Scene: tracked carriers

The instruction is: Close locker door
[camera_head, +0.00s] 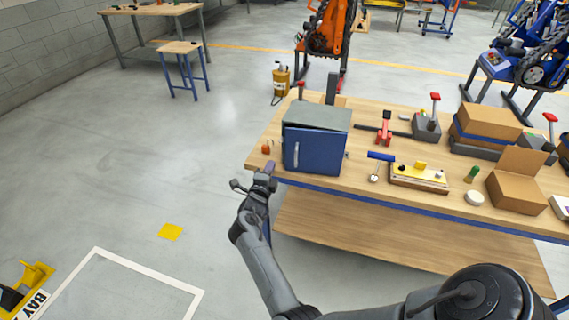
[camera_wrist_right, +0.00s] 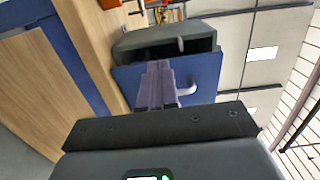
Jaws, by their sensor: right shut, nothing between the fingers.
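A small grey locker (camera_head: 325,115) with a blue door (camera_head: 320,152) stands on the left end of the wooden workbench. The door faces the bench's front edge and has a pale vertical handle (camera_head: 296,156) near its left side. In the right wrist view the blue door (camera_wrist_right: 207,72) stands ajar, with a dark gap between it and the grey body (camera_wrist_right: 150,40). My right gripper (camera_head: 268,168) is shut and empty, just left of the door. In the wrist view its fingers (camera_wrist_right: 157,72) overlap the door beside the handle (camera_wrist_right: 187,88); contact cannot be told. My left gripper is not in view.
The workbench (camera_head: 350,188) also holds a red clamp (camera_head: 385,128), a yellow fixture block (camera_head: 420,176), cardboard boxes (camera_head: 518,180) and a white tape roll (camera_head: 474,198), all right of the locker. A small orange item (camera_head: 266,149) lies left of it. The floor further left is mostly clear.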

